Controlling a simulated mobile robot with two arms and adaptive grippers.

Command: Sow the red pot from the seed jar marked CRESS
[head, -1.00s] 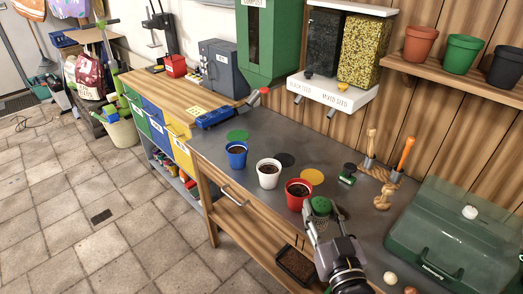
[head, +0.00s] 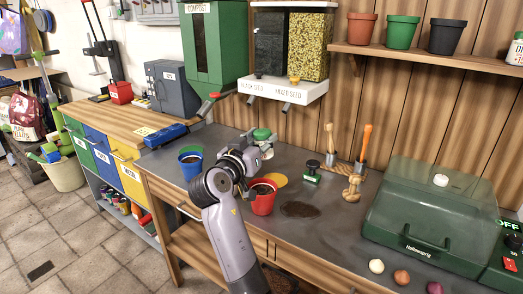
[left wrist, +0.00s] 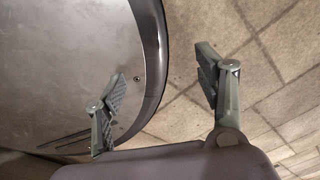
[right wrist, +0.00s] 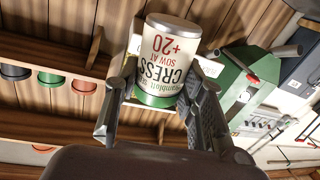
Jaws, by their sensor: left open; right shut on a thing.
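The seed jar marked CRESS (right wrist: 165,62), white with a green band, is held between the fingers of my right gripper (right wrist: 160,100). In the head view its green top (head: 262,134) shows above my right gripper (head: 254,154), up over the bench behind the red pot. The jar looks roughly upright. The red pot (head: 263,205) stands on the bench with dark soil (head: 262,190) in it, partly covered by my right gripper. My left gripper (left wrist: 160,78) is open and empty in the left wrist view, beside a dark rounded surface and above the floor.
A blue pot (head: 190,168) stands left of my right arm, which hides the space between it and the red pot. A brown disc (head: 300,209) lies bare right of the red pot.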

